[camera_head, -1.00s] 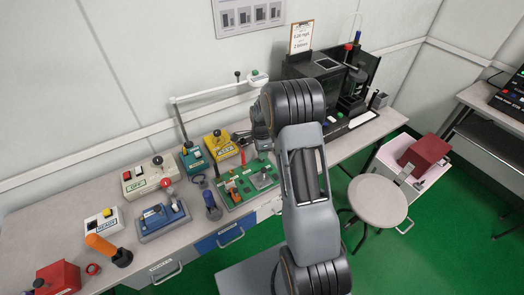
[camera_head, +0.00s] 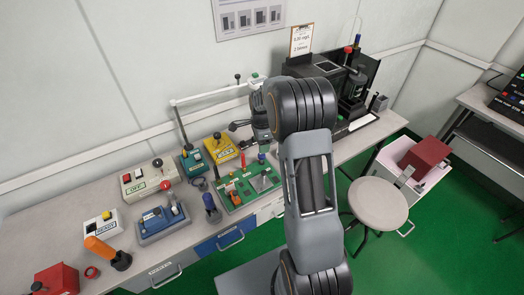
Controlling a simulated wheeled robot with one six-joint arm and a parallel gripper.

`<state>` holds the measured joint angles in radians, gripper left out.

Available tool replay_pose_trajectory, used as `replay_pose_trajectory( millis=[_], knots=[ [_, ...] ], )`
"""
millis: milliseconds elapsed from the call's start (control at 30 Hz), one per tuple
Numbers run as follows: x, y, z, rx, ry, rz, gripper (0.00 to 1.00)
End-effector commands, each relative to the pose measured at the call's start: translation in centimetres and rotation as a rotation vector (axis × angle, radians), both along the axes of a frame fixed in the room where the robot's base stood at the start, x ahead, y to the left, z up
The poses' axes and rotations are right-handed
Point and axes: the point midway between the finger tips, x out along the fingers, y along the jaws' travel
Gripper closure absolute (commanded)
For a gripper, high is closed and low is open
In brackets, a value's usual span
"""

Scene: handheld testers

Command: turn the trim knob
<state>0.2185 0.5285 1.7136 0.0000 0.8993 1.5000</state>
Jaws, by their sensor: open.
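A green board (camera_head: 236,201) with several small parts lies on the bench in front of my arm. I cannot tell for certain which part is the trim knob. A small blue-topped part (camera_head: 261,157) and a red upright part (camera_head: 243,160) show at the board's back edge. My gripper (camera_head: 263,143) is over the back of the board, close to the blue-topped part. It is open, and nothing shows held in it. Its fingers are small and partly dark against the bench, and my arm hides the area to its right. Contact with the board cannot be made out.
A white lamp arm (camera_head: 215,94) spans behind. A stool (camera_head: 378,204) stands right.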

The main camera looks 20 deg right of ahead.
Motion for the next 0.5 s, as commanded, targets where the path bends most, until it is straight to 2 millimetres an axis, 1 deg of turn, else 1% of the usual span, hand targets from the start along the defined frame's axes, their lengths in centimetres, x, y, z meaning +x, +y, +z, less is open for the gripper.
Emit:
replay_pose_trajectory(
  millis=[33, 200, 300, 500],
  knots=[
    [0.1, 0.0, 1.2, -0.001, -0.006, 0.000, 0.41],
    [0.1, 0.0, 4.3, -0.001, -0.004, 0.000, 0.41],
    [0.1, 0.0, 5.7, -0.001, -0.004, 0.000, 0.41],
    [0.1, 0.0, 7.4, 0.000, -0.002, 0.000, 0.41]
  ],
)
